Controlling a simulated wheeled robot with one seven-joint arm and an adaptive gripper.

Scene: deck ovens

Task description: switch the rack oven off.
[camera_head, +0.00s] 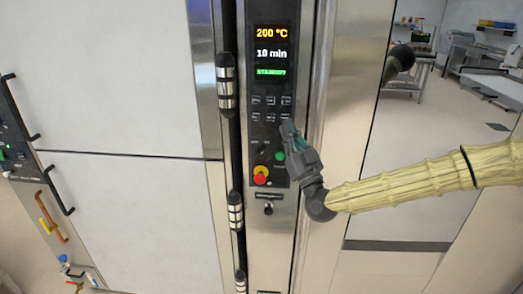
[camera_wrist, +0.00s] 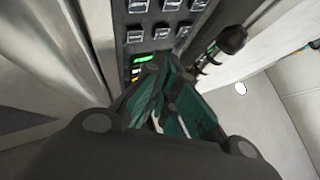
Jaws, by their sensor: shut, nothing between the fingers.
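The rack oven's control panel (camera_head: 262,100) is a dark upright strip in the head view. Its display (camera_head: 272,52) reads 200 °C, 10 min and a green STANDBY. Rows of small buttons (camera_head: 263,100) sit below it. Lower are a green button (camera_head: 279,156) and a red mushroom button on a yellow ring (camera_head: 261,175). My gripper (camera_head: 287,125) is shut and empty, its fingertips at the panel's right side just below the button rows. In the wrist view my gripper (camera_wrist: 157,66) points at the panel, close to a green-lit mark (camera_wrist: 145,58). Contact cannot be told.
A black vertical bar with metal fittings (camera_head: 226,82) runs left of the panel, beside large pale doors (camera_head: 120,90). A steel frame (camera_head: 325,110) stands to the right. Other ovens' handles (camera_head: 58,190) are at far left; steel tables (camera_head: 405,75) are at the back right.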

